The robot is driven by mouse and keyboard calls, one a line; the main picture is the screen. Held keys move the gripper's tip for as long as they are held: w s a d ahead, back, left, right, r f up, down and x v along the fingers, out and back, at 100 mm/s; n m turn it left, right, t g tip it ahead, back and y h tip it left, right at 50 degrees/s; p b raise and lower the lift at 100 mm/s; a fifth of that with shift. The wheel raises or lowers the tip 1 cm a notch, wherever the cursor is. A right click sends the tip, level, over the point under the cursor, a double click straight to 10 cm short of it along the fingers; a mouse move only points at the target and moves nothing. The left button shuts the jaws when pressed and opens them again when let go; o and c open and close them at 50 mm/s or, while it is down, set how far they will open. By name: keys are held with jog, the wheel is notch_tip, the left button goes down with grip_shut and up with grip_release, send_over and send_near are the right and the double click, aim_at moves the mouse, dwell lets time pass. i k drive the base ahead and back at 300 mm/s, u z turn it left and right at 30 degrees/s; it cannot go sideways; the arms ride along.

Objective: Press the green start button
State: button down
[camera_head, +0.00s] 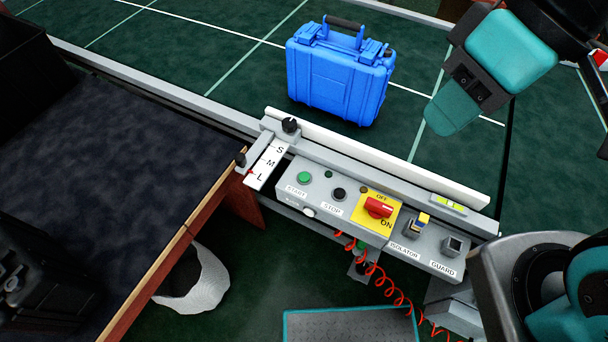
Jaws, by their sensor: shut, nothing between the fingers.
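The green start button (304,178) sits at the left end of the grey control panel (322,187), above a label reading START. Nothing covers it. A black stop button (339,193) is to its right, above a STOP label. My gripper (448,112) is at the upper right, with its teal fingers shut and empty. It hangs above and to the right of the panel, well apart from the start button.
A red isolator handle (378,207) on a yellow plate and a guard fitting (451,245) are farther right on the panel. A blue case (338,75) stands on the green surface beyond. Red coiled cable hangs below.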

aim_at(304, 177)
jog(key=z, duration=0.45)
jog(key=k, duration=1.15)
jog(key=u, duration=0.65)
jog(key=i, duration=0.5)
